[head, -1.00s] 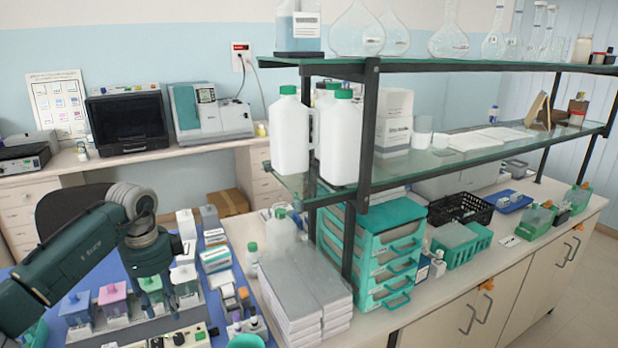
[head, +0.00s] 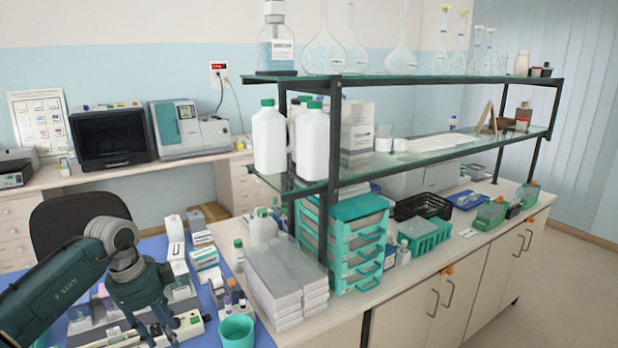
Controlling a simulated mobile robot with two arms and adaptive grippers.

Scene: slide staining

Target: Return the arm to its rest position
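My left arm comes in from the lower left in the head view. Its dark green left gripper (head: 158,338) points down over the staining station on the blue mat (head: 205,293). Its fingers appear spread apart, and I see nothing held between them. The fingertips are near the lower picture edge, and the wrist hides part of the station behind it. My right arm and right gripper are not in view.
A teal cup (head: 236,331) stands right of the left gripper. Stacked grey-white boxes (head: 285,280) and a teal drawer unit (head: 345,245) stand further right, under a glass shelf (head: 430,155). A dark chair (head: 75,220) is behind the arm.

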